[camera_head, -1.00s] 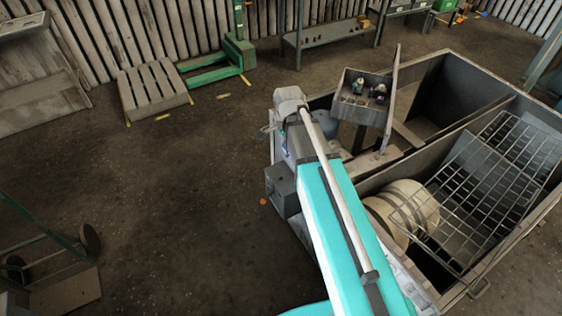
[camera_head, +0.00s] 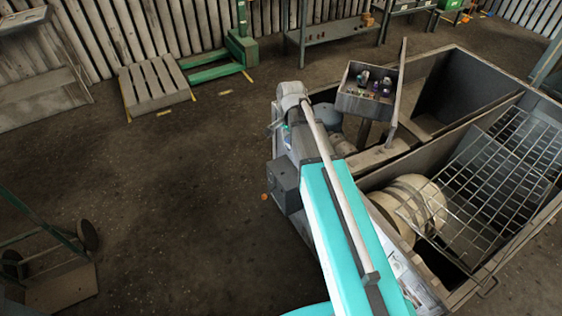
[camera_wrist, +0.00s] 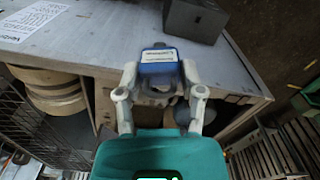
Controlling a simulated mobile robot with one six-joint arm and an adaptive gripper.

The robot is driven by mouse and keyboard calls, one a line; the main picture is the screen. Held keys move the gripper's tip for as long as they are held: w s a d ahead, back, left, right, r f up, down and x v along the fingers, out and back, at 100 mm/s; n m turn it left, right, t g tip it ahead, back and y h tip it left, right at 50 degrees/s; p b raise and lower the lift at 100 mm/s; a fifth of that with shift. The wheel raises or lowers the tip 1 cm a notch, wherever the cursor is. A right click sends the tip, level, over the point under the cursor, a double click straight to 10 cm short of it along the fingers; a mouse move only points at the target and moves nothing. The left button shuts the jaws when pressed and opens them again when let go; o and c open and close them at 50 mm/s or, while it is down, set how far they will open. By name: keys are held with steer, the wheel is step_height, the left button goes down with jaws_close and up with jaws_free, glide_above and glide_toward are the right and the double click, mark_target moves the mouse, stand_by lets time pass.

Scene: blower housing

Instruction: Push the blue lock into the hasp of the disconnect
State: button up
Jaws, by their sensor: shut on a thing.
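The blue lock (camera_wrist: 159,62), with a pale label, is held between the two fingers of my gripper (camera_wrist: 157,80) in the wrist view. My gripper is shut on it, in front of the edge of a grey housing panel. A dark grey box (camera_wrist: 196,17), possibly the disconnect, stands on the panel beyond the lock and to its right, apart from it. The same box shows beside my arm in the head view (camera_head: 285,185), with a small orange part (camera_head: 265,196) at its left. I cannot make out the hasp. My arm hides most of the gripper in the head view.
The grey housing (camera_head: 470,70) has open compartments, a wire mesh (camera_head: 490,190) and pale round discs (camera_head: 412,205). A small tray of parts (camera_head: 365,103) and an upright bar (camera_head: 400,85) stand close to my wrist.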

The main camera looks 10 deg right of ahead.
steer(key=w+f+n+b, duration=0.7)
steer(key=f+b, duration=0.5)
steer(key=w+f+n+b, duration=0.7)
steer(key=w+f+b, duration=0.1)
steer(key=f+b, duration=0.4)
steer(key=shift+d+f+n, duration=0.3)
steer(key=shift+d+f, duration=0.15)
steer(key=shift+f, duration=0.25)
steer(key=shift+f+b, duration=0.1)
steer(key=shift+b, duration=0.2)
steer(key=shift+f+b, duration=2.75)
steer(key=shift+f, duration=0.05)
steer(key=shift+w+f, duration=0.15)
steer(key=shift+w, duration=0.05)
steer(key=shift+f+b, duration=1.4)
steer(key=shift+b, duration=0.15)
